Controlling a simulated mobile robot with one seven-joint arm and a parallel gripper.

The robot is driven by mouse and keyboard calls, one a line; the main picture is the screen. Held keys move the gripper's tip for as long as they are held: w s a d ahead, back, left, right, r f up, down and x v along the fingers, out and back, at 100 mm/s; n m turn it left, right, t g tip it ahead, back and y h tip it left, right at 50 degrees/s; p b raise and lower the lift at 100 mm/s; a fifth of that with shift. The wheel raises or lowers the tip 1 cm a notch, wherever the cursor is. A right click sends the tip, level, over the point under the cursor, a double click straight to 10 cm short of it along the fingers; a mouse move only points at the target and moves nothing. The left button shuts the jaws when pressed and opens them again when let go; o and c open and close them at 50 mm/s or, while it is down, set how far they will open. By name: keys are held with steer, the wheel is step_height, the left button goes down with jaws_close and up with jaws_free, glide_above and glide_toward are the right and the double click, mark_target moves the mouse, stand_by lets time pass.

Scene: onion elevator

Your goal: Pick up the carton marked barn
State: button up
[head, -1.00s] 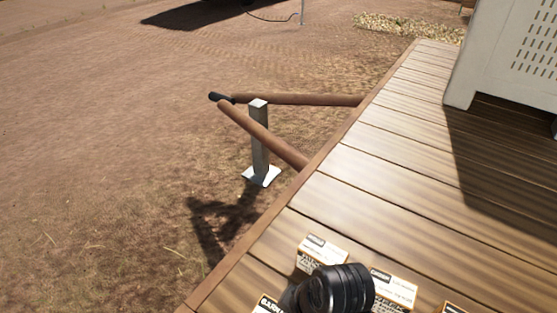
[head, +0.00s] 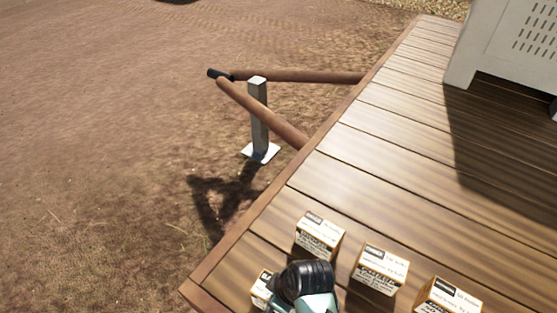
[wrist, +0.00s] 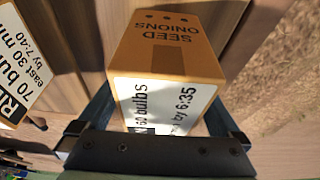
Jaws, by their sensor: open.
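A small orange-brown carton with a white label (head: 261,286) stands at the near left of the deck, partly hidden by my arm. Its mark is mostly covered now, though the earlier head frame seems to read "BARN". In the wrist view, a carton topped "SEED ONIONS" (wrist: 165,50) stands between the fingers of my gripper (wrist: 160,112). Its label shows "60 bulbs" and "by 6:35"; its heading is hidden by the gripper. It appears to be that same carton. My gripper is open, with a finger on each side; contact cannot be told.
Other cartons stand to the right: one behind (head: 319,236), one in the middle (head: 379,270), one at the near right (head: 447,298). A neighbouring carton (wrist: 22,60) is close on the left in the wrist view. The deck (head: 370,165) beyond is clear up to a pale slotted box (head: 508,50).

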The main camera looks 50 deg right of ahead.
steer(key=shift+f, duration=0.25)
stand_by(0.5)
jaws_close()
stand_by(0.5)
